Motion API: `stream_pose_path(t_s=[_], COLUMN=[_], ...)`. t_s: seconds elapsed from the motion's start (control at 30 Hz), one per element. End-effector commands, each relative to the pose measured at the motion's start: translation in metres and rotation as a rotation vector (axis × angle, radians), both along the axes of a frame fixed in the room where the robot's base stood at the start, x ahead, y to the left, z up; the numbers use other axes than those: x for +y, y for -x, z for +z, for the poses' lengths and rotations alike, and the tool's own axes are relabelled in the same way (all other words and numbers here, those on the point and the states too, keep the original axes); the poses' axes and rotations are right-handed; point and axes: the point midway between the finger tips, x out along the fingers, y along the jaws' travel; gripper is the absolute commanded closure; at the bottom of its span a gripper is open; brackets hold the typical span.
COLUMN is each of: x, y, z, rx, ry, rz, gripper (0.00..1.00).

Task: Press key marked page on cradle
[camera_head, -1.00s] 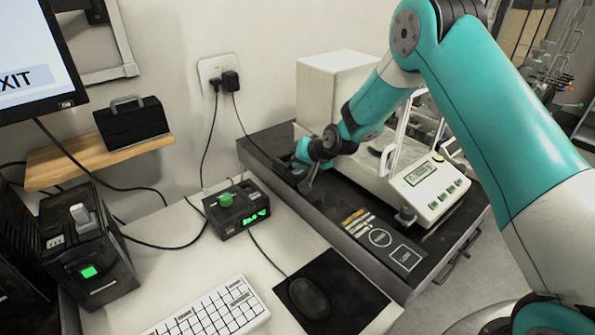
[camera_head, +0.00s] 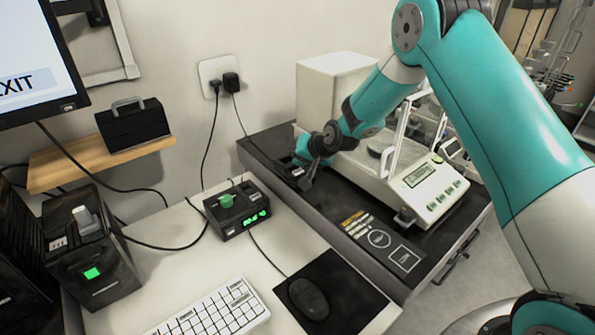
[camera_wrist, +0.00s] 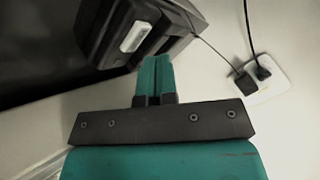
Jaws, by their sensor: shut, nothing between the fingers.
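The cradle appears to be a black box with one pale, raised key (camera_wrist: 137,36) on its face, in the wrist view. The key's marking is too small to read. The box's black body (camera_wrist: 105,22) is cut by the top edge. My gripper (camera_wrist: 155,62) is shut and empty, its teal fingertips just below the box in the picture, near the pale key. I cannot tell whether they touch the box. In the head view my gripper (camera_head: 305,184) is low over the far left end of the dark weighing table, and the cradle is mostly hidden there.
A balance (camera_head: 428,190) with a glass draft shield stands right of my gripper, with a white box (camera_head: 335,75) behind. A black device with a green knob (camera_head: 227,201) sits on the white desk. A cord hangs from the wall outlet (camera_wrist: 258,78).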

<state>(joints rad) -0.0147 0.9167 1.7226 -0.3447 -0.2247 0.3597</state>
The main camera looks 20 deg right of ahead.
Motion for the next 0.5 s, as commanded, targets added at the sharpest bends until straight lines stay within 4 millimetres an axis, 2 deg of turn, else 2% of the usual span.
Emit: stream_pose_path(t_s=[0.5], x=[0.0], y=[0.0], z=[0.047], rx=[-0.001], ry=[0.0], rz=[-0.001], gripper=[1.0])
